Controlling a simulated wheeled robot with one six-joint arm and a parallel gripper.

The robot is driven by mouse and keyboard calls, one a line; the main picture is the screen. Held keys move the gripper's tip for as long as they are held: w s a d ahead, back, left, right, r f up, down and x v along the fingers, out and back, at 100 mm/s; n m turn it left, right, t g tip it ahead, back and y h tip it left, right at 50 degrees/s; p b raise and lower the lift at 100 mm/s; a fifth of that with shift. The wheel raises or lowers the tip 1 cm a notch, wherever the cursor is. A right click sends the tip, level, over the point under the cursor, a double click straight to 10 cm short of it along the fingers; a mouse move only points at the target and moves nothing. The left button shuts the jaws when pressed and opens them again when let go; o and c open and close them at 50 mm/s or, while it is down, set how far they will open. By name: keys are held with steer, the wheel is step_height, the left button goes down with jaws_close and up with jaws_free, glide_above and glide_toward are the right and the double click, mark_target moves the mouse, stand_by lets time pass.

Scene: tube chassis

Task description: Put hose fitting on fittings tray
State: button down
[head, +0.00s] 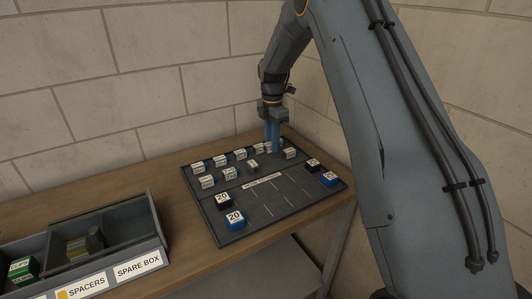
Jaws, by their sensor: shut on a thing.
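The dark fittings tray (215,226) lies on the wooden bench, with a printed label across its middle and thin white lines marking its front half. My gripper (271,150) points down over the tray's back right part, its blue fingers shut. A small piece with a white label, which I take as the hose fitting, is at the fingertips. It is mostly hidden, and I cannot tell whether it touches the tray. Several small white-labelled pieces stand in rows on the tray's back half.
Black and blue blocks, some marked 20, stand at the tray's front left (235,219) and right (329,179). An open grey bin (150,235) labelled SPACERS and SPARE BOX stands at the front left. A block wall (130,80) is close behind the bench.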

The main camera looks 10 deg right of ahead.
mark_target(271, 163)
steer(key=shift+f+p, duration=0.85)
steer(key=shift+f, duration=1.8)
steer(key=shift+f, duration=0.15)
steer(key=c, duration=1.5)
jaws_free()
step_height(271, 163, up, 12)
steer(key=b, duration=0.4)
steer(key=shift+b, duration=0.3)
steer(key=s+f+m, duration=0.1)
steer(key=s+m, duration=0.6)
steer(key=s, duration=0.4)
steer(key=s+f+m+t, duration=0.1)
steer(key=s+f+m, duration=0.1)
steer(key=s+m, duration=0.5)
steer(key=s+f+m, duration=0.2)
steer(key=s+m, duration=0.5)
steer(key=s, duration=1)
steer(key=shift+s+a+f+m, duration=0.25)
steer(key=shift+a+m, duration=0.05)
steer(key=shift+a, duration=0.05)
